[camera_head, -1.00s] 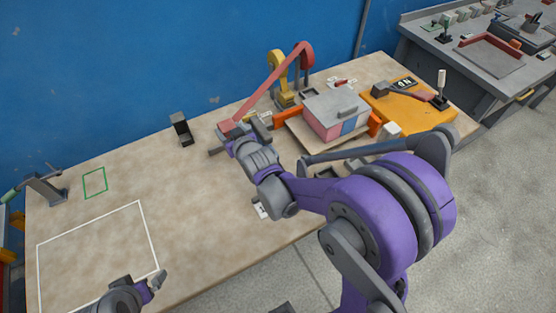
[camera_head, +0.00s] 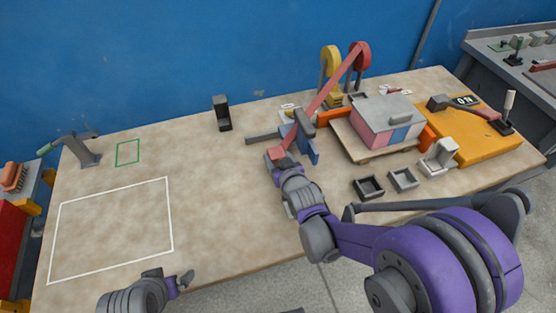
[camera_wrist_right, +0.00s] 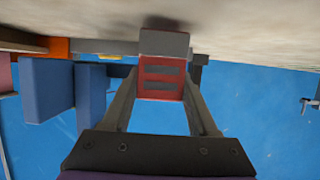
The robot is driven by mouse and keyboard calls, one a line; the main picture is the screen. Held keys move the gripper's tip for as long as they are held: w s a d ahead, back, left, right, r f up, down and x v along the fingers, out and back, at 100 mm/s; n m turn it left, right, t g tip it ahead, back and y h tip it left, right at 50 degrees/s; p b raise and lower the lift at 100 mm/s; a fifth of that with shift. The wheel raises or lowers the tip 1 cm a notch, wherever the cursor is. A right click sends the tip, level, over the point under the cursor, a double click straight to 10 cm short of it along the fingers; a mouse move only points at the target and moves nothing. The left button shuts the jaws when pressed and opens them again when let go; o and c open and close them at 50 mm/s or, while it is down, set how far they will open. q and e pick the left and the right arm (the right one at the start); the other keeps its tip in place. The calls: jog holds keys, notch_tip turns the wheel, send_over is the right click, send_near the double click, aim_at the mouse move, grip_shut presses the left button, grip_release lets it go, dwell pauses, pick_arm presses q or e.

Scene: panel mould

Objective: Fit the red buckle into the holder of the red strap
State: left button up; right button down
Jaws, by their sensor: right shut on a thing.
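The red strap (camera_head: 330,94) runs from a red reel (camera_head: 359,55) at the back down toward the front left. My right gripper (camera_head: 279,154) is shut on the red buckle at the strap's end, above the table. In the right wrist view the red buckle (camera_wrist_right: 161,78) sits between the two fingers, with two dark slots and a grey end. Blue upright pieces (camera_head: 305,140) and a grey bar (camera_head: 262,137) stand just behind the gripper. I cannot tell which part is the red strap's holder. My left gripper (camera_head: 180,283) is low at the front left; its jaw opening is unclear.
A yellow reel (camera_head: 330,62) stands beside the red one. A grey-lidded box (camera_head: 386,112), small square trays (camera_head: 403,179) and an orange panel (camera_head: 478,135) fill the right side. A black stand (camera_head: 222,116) is at the back. The white-outlined table area (camera_head: 112,230) is clear.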

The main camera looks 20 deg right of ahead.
pick_arm(q)
jog(key=shift+f, duration=0.1)
pick_arm(e)
jog(key=shift+f, duration=0.45)
pick_arm(q)
jog(key=shift+f, duration=0.1)
pick_arm(e)
jog(key=shift+f, duration=0.1)
jog(key=shift+c, duration=0.8)
grip_release()
